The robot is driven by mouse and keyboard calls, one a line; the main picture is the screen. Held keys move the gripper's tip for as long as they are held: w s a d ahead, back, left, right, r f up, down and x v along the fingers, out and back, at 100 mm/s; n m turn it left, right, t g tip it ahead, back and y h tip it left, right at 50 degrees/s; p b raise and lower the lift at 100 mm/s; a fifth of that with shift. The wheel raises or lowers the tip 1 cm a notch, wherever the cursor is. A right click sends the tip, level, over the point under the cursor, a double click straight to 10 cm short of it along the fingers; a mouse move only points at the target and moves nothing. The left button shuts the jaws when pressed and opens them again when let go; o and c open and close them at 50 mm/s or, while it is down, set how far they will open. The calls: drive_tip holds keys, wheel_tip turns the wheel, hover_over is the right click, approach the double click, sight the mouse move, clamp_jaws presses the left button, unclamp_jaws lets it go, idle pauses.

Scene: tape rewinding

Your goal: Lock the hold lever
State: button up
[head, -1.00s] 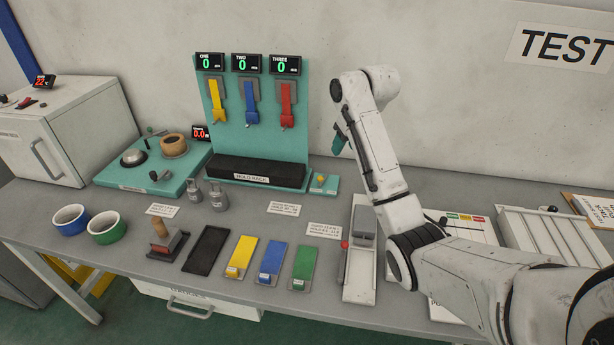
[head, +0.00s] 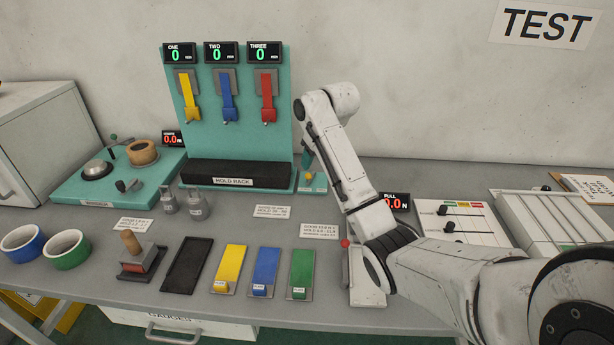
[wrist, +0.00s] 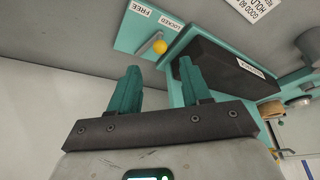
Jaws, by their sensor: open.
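The hold lever shows as a yellow ball knob (head: 308,176) on a small teal plate (head: 318,187) at the right foot of the hold rack. In the wrist view the knob (wrist: 158,46) sits on the teal plate (wrist: 128,38) with labels FREE and LOCKED. The knob appears closer to the LOCKED label there, but I cannot tell which position the lever is in. My gripper (wrist: 159,70) has two teal fingers, open and empty. The knob appears just beyond the gap between the fingertips. In the head view my gripper (head: 307,160) is just above the knob, apparently not touching it.
The teal hold rack (head: 234,181), with a dark block and hanging yellow, blue and red pieces, stands directly left of the lever. The back wall is close behind. Instruction cards (head: 280,211) and coloured trays (head: 265,268) lie in front. A pull readout (head: 395,203) stands right.

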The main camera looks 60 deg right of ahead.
sight(308, 174)
drive_tip(key=x, duration=0.8)
drive_tip(key=shift+c, duration=0.4)
clamp_jaws()
